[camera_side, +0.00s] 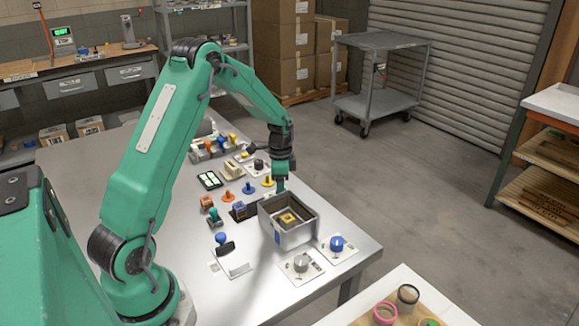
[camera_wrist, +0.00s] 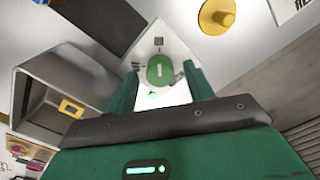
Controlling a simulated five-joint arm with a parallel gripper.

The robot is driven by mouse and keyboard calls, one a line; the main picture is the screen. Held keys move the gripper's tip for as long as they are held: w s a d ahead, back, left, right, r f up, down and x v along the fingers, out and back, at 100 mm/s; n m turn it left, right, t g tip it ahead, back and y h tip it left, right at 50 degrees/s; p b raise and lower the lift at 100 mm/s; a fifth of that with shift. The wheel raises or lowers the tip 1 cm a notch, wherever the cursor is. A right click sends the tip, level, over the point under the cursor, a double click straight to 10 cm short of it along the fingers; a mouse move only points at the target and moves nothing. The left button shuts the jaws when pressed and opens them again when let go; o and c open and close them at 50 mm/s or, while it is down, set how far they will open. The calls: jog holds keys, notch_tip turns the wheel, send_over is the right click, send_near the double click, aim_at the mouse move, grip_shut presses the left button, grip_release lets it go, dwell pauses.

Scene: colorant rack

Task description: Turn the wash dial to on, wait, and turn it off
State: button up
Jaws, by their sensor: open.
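In the wrist view a green knob (camera_wrist: 159,69) with a pale pointer line sits on a light plate (camera_wrist: 147,48). My gripper (camera_wrist: 163,80) is open, with one green finger on either side of the knob in this view; I cannot tell whether they touch it. In the side view my gripper (camera_side: 279,186) points down just behind the grey metal box, which hides the knob. A blue dial (camera_side: 337,243), a grey dial (camera_side: 301,263) and a black dial (camera_side: 259,164) also stand on plates. No label is readable, so I cannot tell which is the wash dial.
The open metal box (camera_side: 289,238) with a yellow square inside stands close to my gripper; it shows at left in the wrist view (camera_wrist: 32,75). A yellow knobbed piece (camera_side: 268,181) is near. Several stamps and a rack (camera_side: 213,150) crowd the table. The table's left part is clear.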

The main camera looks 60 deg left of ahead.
jog(key=shift+f, duration=0.25)
jog(key=c, duration=1)
